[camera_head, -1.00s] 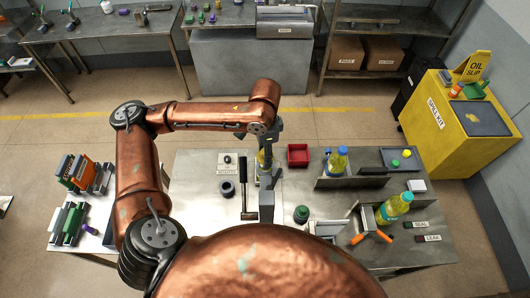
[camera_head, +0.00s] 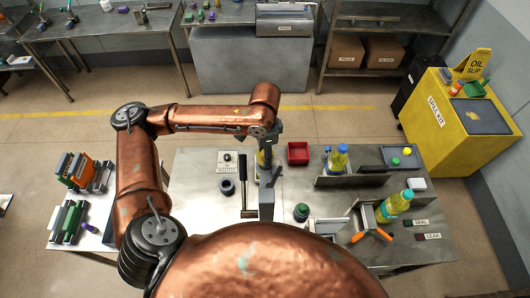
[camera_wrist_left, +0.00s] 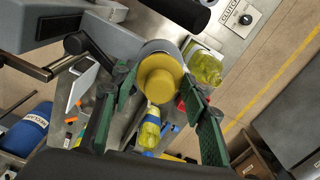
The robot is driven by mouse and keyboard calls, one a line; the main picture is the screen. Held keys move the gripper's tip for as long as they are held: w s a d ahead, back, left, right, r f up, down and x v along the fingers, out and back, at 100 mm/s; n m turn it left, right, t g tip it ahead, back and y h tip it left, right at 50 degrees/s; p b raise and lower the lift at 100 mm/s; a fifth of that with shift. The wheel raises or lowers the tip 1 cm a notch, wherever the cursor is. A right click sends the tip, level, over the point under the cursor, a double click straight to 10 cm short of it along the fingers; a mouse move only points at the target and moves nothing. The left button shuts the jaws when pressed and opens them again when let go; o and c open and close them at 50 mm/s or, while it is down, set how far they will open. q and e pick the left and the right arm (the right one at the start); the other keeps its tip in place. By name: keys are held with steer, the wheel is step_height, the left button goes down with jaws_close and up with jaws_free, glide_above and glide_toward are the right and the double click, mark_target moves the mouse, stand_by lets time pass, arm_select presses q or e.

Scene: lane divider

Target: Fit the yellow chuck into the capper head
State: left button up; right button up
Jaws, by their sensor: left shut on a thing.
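The yellow chuck (camera_wrist_left: 160,78) sits between the green-padded fingers of my left gripper (camera_wrist_left: 158,92), which is shut on it. A grey cylindrical part (camera_wrist_left: 160,47) shows directly behind the chuck; I cannot tell whether the two touch or are apart. In the head view my left gripper (camera_head: 267,158) is over the capper station on the metal bench, and my arm hides most of the capper head and the chuck. A grey capper body (camera_wrist_left: 100,35) shows at upper left of the wrist view. My right gripper is not in view.
A red bin (camera_head: 298,153) stands just right of the capper. A black-handled lever (camera_head: 244,182) and a clutch box (camera_head: 231,161) are left of it. Bottles (camera_head: 338,160) stand farther right. A dark green round part (camera_head: 301,212) lies on the bench front.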

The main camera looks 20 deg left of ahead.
arm_select(q)
steer(key=shift+f+b, duration=0.35)
steer(key=shift+f, duration=1.65)
steer(key=o, duration=1.4)
steer(key=shift+c, duration=0.2)
steer(key=shift+r, duration=0.2)
step_height(320, 180, up, 12)
steer(key=shift+f, duration=0.15)
